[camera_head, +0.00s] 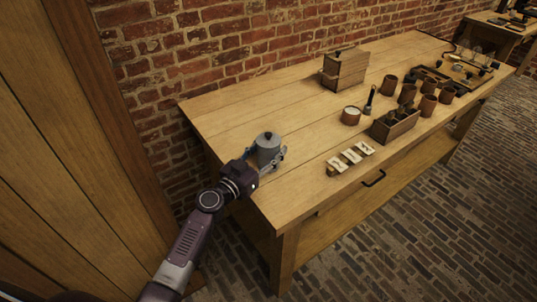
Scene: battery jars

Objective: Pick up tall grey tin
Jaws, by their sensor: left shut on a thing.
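The tall grey tin (268,148) is at the near left end of the wooden table. It is upright, with a dark lid and a small knob on top. My left gripper (266,160) reaches in from the lower left, with its fingers around the tin's sides, and is shut on it. The tin's lower part is partly hidden by the gripper, so I cannot tell whether its base touches the table. My right gripper is not in view.
The wooden table (235,115) stands along a brick wall. A wooden box (345,68) sits at the back. Small light blocks (350,160), a jar (351,116), a wooden caddy (395,125) and several brown cups stand to the right. The tabletop around the tin is clear.

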